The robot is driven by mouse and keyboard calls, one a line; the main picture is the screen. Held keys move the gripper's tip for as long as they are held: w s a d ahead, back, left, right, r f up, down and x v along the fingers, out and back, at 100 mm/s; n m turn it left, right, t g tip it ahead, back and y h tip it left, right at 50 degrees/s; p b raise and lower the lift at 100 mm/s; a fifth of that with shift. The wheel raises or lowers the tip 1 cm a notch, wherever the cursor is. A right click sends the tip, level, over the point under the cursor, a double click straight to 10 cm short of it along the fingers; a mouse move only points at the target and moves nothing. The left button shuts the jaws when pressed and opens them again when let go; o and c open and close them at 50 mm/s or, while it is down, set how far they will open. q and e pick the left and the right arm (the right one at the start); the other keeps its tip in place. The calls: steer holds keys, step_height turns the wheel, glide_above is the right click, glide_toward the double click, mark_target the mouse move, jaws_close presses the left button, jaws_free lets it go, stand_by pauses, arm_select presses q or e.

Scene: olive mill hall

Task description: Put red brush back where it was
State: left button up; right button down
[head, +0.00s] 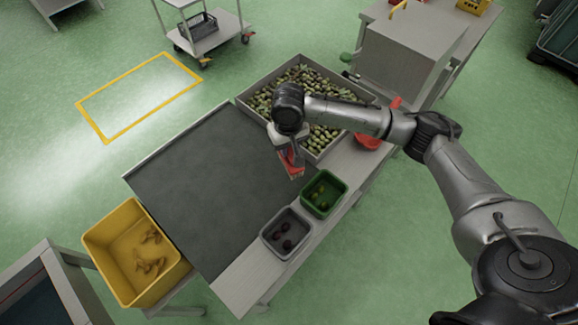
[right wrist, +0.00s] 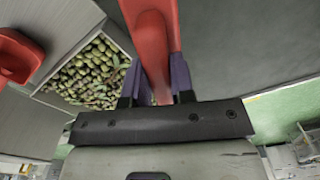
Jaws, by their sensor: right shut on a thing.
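My right gripper (head: 290,152) is shut on the red brush (head: 293,168) and holds it near the right edge of the dark belt, by the near corner of the olive tray. In the right wrist view the red brush (right wrist: 160,45) stands out between the two purple fingers of the gripper (right wrist: 156,88). Its far end is cut off by the frame edge. A red item (head: 367,142) sits at the right side of the olive tray, partly hidden by my arm; a red item also shows in the right wrist view (right wrist: 17,56). My left gripper is not in view.
The olive tray (head: 243,104) lies beyond the dark belt (head: 200,180). A green bin (head: 341,187) and a grey bin (head: 265,237) with a few olives stand along the table's near side. A yellow crate (head: 98,240) stands at the belt's left end. The belt is clear.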

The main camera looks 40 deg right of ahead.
steer(key=f, duration=0.4)
steer(key=shift+s+a+b, duration=0.15)
steer(key=shift+a+b, duration=0.1)
steer(key=shift+b, duration=0.15)
steer(key=shift+d+f, duration=0.1)
steer(key=shift+f, duration=0.35)
step_height(320, 180, down, 4)
steer(key=shift+f+b, duration=0.25)
steer(key=shift+b, duration=0.4)
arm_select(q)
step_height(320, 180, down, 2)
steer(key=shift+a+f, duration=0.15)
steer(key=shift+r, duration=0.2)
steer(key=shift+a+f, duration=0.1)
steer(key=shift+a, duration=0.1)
arm_select(e)
steer(key=c, duration=1)
jaws_free()
